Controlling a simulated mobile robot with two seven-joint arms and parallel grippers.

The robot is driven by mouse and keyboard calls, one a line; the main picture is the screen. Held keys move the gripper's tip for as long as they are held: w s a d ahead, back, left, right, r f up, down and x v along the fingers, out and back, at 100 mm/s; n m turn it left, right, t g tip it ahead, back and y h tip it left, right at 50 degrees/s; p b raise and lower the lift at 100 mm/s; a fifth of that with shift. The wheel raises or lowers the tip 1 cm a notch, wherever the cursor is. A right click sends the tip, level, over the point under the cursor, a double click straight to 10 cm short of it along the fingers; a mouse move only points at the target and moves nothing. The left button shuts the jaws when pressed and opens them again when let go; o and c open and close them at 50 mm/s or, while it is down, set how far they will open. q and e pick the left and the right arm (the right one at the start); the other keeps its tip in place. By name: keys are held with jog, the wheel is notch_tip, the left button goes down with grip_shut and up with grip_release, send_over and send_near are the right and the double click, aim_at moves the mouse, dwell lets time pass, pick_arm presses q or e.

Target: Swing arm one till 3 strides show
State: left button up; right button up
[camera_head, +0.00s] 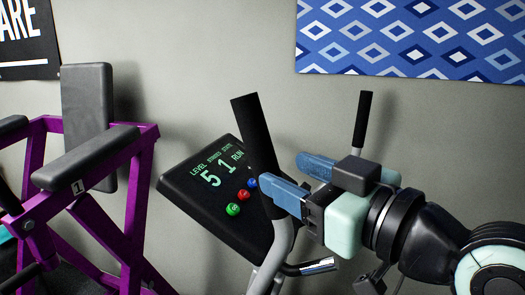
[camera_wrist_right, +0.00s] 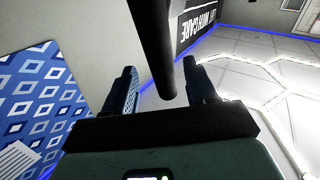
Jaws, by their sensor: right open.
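The exercise machine's console (camera_head: 215,185) shows level 5, strides 1 and state RUN. A black-gripped swing arm (camera_head: 255,130) stands tilted just right of the console, and a second arm (camera_head: 362,120) stands further right. I cannot tell which is arm one. My right gripper (camera_head: 281,171) is open beside the nearer arm, with one finger overlapping its front in the head view. In the right wrist view a black bar (camera_wrist_right: 155,45) shows between the open fingers (camera_wrist_right: 163,88); contact cannot be told. My left gripper is not in view.
Green, red and blue buttons (camera_head: 243,195) sit on the console. A purple-framed machine (camera_head: 125,200) with black pads and a "1" label stands at the left. A grey wall with a blue patterned panel (camera_head: 420,40) is behind.

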aim_at(270, 163)
jog(key=p+x, duration=0.1)
jog(key=x, duration=0.4)
jog(key=shift+w+a+r, duration=0.1)
jog(key=shift+w+a, duration=0.15)
jog(key=shift+w, duration=0.1)
jog(key=shift+w+a+p, duration=0.25)
jog(key=shift+w+p, duration=0.1)
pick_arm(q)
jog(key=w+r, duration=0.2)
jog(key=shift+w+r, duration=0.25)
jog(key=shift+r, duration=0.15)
pick_arm(e)
jog(key=shift+s, duration=0.1)
